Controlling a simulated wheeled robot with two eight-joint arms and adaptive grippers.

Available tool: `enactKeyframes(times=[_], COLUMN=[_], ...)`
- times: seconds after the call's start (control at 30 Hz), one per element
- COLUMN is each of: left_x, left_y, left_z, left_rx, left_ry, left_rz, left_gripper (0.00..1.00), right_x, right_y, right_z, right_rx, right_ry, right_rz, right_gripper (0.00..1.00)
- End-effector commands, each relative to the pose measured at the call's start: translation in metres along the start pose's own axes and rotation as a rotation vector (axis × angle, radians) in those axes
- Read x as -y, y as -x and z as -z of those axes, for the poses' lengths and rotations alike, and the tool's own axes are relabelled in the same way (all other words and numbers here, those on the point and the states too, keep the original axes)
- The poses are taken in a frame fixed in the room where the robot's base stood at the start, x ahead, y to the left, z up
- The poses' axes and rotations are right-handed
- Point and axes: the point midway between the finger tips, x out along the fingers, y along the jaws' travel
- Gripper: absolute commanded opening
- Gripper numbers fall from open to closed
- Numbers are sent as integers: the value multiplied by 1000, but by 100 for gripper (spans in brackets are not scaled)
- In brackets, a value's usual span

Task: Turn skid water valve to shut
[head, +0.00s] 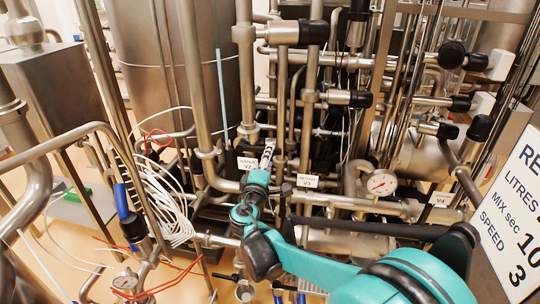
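My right arm comes in from the lower right, and its gripper (268,152) reaches in among the pipes at the middle. The grey fingers are small and seen from behind, so I cannot tell whether they are open or shut, or whether they touch anything. Beside them is a white tag marked V2 (248,163). A tag marked V3 (307,181) is just to the right, and one marked V4 (440,199) is further right. The small upper lettering on the tags is unreadable, so I cannot tell which valve is the water valve. My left gripper is not in view.
Dense steel pipes crowd the gripper, with a large tank (172,60) behind. A pressure gauge (381,184) sits right of V3. White coiled hose (172,205) and a blue-handled valve (121,199) are on the left. A settings board (512,215) stands at the right.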

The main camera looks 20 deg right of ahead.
Motion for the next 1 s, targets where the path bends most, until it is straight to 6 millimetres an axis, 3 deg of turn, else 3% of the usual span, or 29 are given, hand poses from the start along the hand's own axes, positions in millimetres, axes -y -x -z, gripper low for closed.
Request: enactKeyframes(times=[0.2,0.4,0.6,1.0], left_x=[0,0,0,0], left_y=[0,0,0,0], left_z=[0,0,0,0], left_rx=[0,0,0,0], left_ry=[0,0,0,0], left_rz=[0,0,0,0], left_gripper=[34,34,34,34], right_x=[1,1,1,1], right_y=[52,82,91,90], right_z=[1,0,0,0], right_rx=[-5,-3,-1,0], right_ry=[-2,-2,-2,-2], right_rz=[2,2,1,1], right_gripper=[40,40,40,40])
